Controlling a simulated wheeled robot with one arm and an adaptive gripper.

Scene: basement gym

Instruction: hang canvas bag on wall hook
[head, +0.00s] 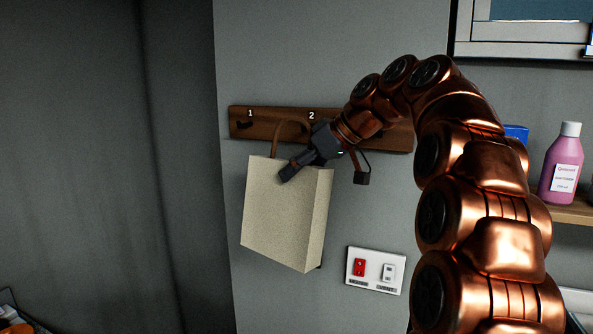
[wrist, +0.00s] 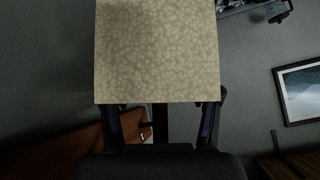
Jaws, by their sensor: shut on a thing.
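The canvas bag (head: 280,212) is beige and boxy, with a brown strap handle (head: 290,124) looping up from its top. It hangs slightly tilted in front of the wall, below the wooden hook rack (head: 238,130). My gripper (head: 285,174) is shut on the bag near its top edge. In the wrist view the bag (wrist: 157,50) fills the upper middle, between the fingers of my gripper (wrist: 163,112). A dark hook (head: 245,124) shows under the label 1. The hook under label 2 is hidden by my gripper. I cannot tell whether the handle touches a hook.
A red and white switch plate (head: 375,270) is on the wall below right. A pink bottle (head: 563,168) stands on a shelf (head: 575,211) at right. The wall left of the bag is clear.

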